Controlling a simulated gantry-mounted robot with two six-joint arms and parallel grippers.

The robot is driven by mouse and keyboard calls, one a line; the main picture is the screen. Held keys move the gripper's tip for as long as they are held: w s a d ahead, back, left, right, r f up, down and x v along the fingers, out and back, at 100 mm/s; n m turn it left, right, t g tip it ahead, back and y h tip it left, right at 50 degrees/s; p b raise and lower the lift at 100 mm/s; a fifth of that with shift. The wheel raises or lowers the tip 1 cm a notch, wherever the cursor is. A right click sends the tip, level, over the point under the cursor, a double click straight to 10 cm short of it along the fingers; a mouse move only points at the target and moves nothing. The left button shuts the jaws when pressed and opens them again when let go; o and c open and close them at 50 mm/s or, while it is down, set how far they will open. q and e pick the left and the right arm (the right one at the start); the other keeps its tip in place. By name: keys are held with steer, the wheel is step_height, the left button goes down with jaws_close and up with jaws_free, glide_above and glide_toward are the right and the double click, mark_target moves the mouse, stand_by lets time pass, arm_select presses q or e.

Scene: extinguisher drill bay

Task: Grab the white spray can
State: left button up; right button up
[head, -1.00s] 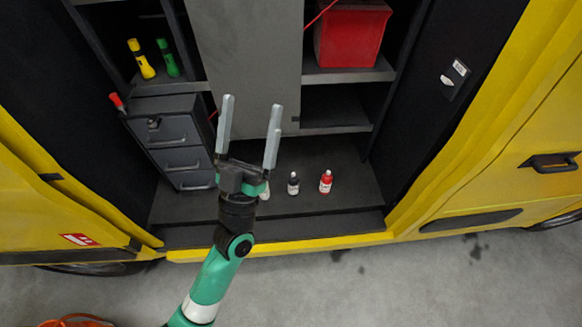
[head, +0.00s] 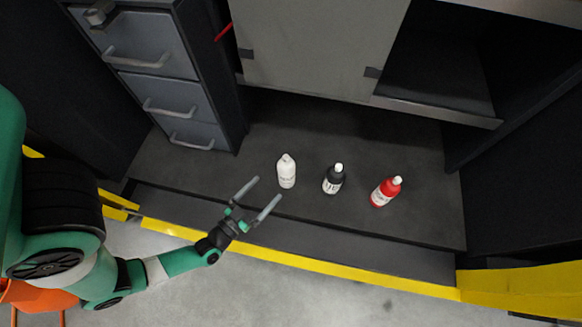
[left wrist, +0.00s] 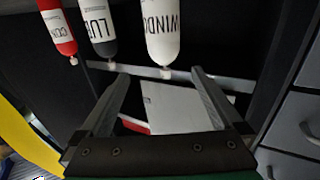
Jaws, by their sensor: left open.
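The white spray can (head: 287,172) stands upright on the dark floor of the bay, leftmost of three bottles in the head view. In the left wrist view it appears upside down at the top, with lettering that reads "WINDO" (left wrist: 163,38). My left gripper (head: 266,190) is open and empty, just to the lower left of the white can, with its fingers pointing toward it. In the left wrist view the can lies beyond the open fingertips (left wrist: 160,76), and no contact shows. My right gripper is in neither current view.
A black bottle (head: 334,179) and a red bottle (head: 385,191) stand to the right of the white can. A grey drawer unit (head: 165,65) is at the left, and a grey panel (head: 315,45) hangs behind. A yellow sill (head: 330,281) edges the front.

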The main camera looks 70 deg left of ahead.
mark_target(280, 173)
arm_select(q)
steer(key=b+x, duration=0.1)
steer(key=x, duration=0.2)
steer(key=f+b+x, duration=0.1)
steer(key=b+x, duration=0.1)
steer(key=x, duration=0.1)
steer(key=shift+a+f, duration=0.15)
steer(key=shift+f, duration=0.05)
steer(key=shift+w+a, duration=0.15)
steer(key=shift+w, duration=0.2)
steer(key=shift+w+a+b, duration=0.1)
steer(key=shift+a+b, duration=0.05)
steer(key=shift+b, duration=0.15)
steer(key=b+x, duration=0.2)
steer(key=x, duration=0.2)
steer(key=shift+a+f, duration=0.15)
steer(key=shift+a, duration=0.05)
steer(key=shift+w+a, duration=0.15)
steer(key=shift+w, duration=0.15)
steer(key=shift+s, duration=0.1)
arm_select(e)
step_height(280, 173, down, 7)
steer(key=shift+r, duration=0.15)
